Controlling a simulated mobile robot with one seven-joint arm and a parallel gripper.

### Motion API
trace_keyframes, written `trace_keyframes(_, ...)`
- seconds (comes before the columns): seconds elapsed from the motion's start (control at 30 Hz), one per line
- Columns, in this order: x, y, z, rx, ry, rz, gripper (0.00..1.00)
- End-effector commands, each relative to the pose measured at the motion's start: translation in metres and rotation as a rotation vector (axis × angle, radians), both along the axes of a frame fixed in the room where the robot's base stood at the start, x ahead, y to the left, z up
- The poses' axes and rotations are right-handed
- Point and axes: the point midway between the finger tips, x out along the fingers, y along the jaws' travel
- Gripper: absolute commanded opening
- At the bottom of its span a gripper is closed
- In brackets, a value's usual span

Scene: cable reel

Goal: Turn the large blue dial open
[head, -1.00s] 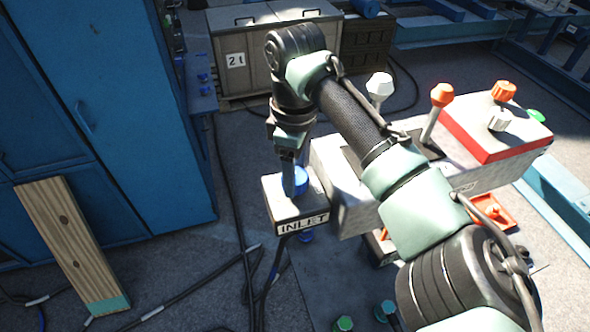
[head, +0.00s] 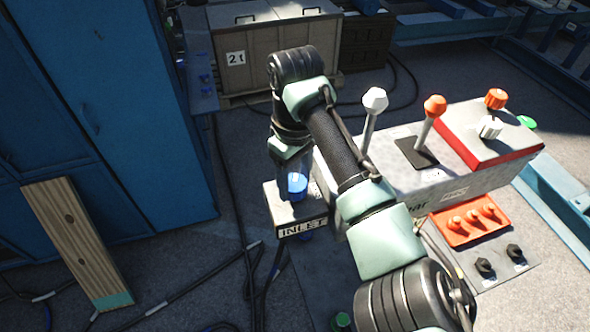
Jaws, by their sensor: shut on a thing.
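The large blue dial (head: 297,186) sits on top of the grey box labelled INLET (head: 288,215), left of the control console. My gripper (head: 291,183) points down at the dial from above and is shut on it. The fingers partly cover the dial, so its exact turn angle cannot be read. My arm reaches in from the lower right, over the console's left part.
The console (head: 455,185) carries a white-knobbed lever (head: 372,110), an orange-knobbed lever (head: 431,115) and an orange knob (head: 495,98). A blue cabinet (head: 120,110) stands at left with a wooden plank (head: 75,240) leaning by it. Cables cross the floor.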

Motion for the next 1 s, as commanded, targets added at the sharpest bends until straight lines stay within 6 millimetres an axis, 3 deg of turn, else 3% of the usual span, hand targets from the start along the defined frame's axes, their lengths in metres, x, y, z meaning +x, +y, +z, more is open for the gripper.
trace_keyframes(1.0, -0.0005, 0.0008, 0.0024, -0.002, 0.002, -0.929, 0.04)
